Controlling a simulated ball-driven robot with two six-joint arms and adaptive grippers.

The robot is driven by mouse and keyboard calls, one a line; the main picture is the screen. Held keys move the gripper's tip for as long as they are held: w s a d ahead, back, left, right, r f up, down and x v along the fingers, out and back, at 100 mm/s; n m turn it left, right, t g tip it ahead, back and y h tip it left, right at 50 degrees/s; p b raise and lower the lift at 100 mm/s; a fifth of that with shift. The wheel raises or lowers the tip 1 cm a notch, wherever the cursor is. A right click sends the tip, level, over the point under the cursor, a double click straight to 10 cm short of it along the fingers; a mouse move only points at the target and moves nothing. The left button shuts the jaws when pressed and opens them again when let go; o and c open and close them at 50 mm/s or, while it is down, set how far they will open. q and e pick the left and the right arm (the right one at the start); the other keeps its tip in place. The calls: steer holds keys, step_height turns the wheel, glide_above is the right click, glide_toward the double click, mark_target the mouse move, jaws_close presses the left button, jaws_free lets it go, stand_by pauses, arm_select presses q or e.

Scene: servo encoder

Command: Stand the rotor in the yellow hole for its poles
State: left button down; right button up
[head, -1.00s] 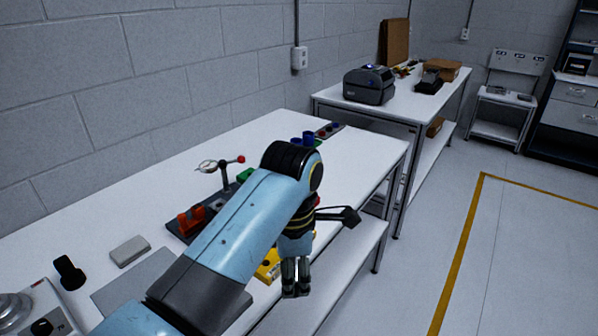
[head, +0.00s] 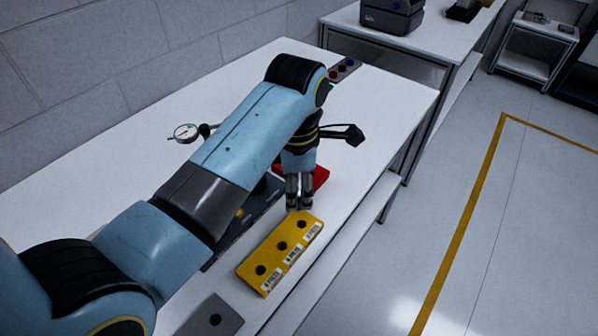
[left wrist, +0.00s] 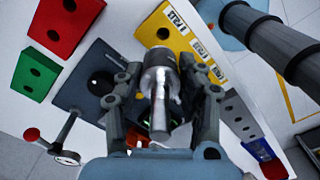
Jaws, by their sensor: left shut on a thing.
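My left gripper (head: 298,204) is shut on the rotor, a shiny metal cylinder with a thinner shaft (left wrist: 160,85). In the left wrist view the shaft points toward the camera, between the fingers (left wrist: 163,90). The yellow block (head: 262,258) lies on the table with a row of three dark holes and white labels, too small to read surely. In the head view the gripper is by the block's far end, apparently above it. The block also shows behind the rotor in the left wrist view (left wrist: 182,42). The rotor is not clear in the head view. My right gripper is out of view.
A red block (head: 320,177) lies just behind the gripper. A dark fixture plate (head: 262,210) sits left of the yellow block, and a dial indicator (head: 186,132) stands farther left. A grey plate (head: 200,322) lies in front. A green block (left wrist: 35,72) shows in the left wrist view.

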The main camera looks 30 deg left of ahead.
arm_select(q)
steer(key=shift+d+f, duration=0.85)
steer(key=shift+f, duration=0.1)
steer(key=shift+w+d+f, duration=0.1)
steer(key=shift+w+f, duration=0.05)
steer(key=shift+f, duration=0.45)
steer(key=shift+a, duration=0.45)
steer(key=shift+f, duration=0.1)
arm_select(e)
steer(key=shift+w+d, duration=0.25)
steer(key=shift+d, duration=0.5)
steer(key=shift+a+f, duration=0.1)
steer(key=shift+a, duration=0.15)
